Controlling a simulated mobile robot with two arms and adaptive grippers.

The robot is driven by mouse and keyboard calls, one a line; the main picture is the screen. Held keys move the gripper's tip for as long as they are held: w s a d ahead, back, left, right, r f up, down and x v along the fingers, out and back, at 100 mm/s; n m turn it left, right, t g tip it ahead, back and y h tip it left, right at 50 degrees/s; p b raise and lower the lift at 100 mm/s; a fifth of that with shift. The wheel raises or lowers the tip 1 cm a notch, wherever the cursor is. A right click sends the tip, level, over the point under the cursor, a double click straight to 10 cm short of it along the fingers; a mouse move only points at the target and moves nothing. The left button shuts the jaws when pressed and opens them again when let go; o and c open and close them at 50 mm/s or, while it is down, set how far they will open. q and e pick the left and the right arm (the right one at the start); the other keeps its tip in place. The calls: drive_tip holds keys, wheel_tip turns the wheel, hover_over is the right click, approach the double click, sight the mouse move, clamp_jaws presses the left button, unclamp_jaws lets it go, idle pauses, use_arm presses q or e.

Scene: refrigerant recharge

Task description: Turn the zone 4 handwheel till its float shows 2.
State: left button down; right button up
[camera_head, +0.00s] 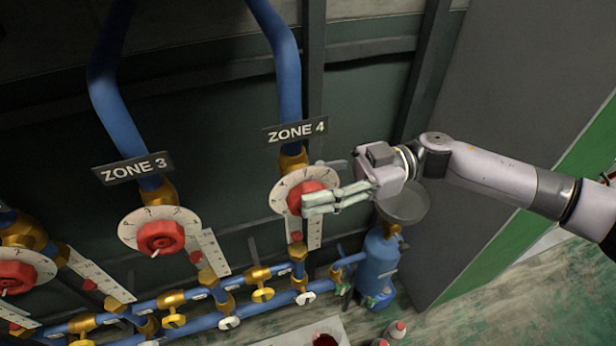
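The zone 4 handwheel (299,189) is a red knob on a white numbered dial (282,207), below the ZONE 4 sign (296,131). My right gripper (312,186) reaches it from the right. Its fingers are spread: one lies near the dial's upper edge, and the pale lower ones cross in front of the handwheel and hide part of it. I cannot tell whether they touch it. Under the dial, a white scale (315,234) carries a red float (296,237); its reading is too small to make out. My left gripper is not in view.
The zone 3 handwheel (161,237) and another red handwheel (16,276) sit to the left. Blue pipes with brass valves (258,273) run below. A blue tank (377,262) and a grey funnel (403,203) stand below my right arm. Red-capped bottles (397,329) are on the floor.

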drive_tip(key=shift+s+a, duration=0.15)
drive_tip(key=shift+a, duration=0.3)
clamp_jaws()
idle(0.3)
